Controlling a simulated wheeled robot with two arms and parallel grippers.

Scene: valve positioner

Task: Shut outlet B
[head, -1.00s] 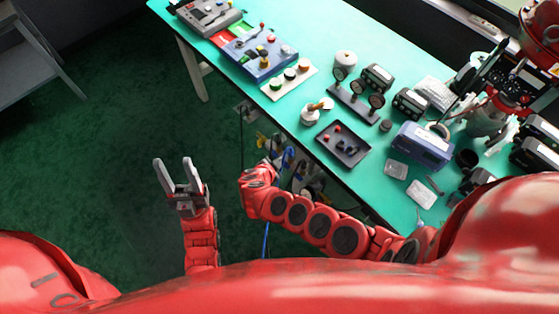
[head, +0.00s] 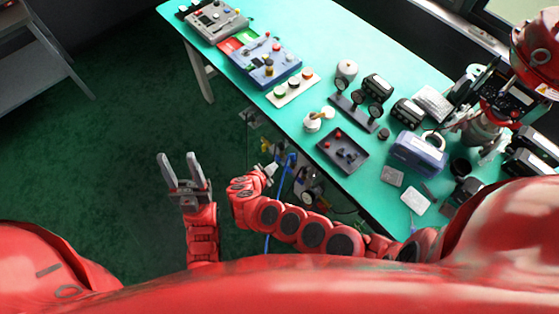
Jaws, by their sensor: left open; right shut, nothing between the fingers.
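Valve fittings (head: 308,172) sit below the table's front edge, behind my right gripper. A blue part (head: 291,159) shows among them, with a blue hose hanging down. They are small and partly covered by my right arm, and I cannot tell which one is outlet B. My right gripper (head: 269,169) is shut and empty, pointing up and right close to these fittings; I cannot tell whether it touches any. My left gripper (head: 178,158) is open and empty over the green floor, well left of the fittings.
The green table (head: 290,122) carries a blue control box (head: 264,64), a button strip (head: 293,88), a dark tray (head: 342,150) and a blue-grey case (head: 418,153). Its front edge runs diagonally above my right arm. A grey shelf (head: 38,67) stands at left. The floor between is clear.

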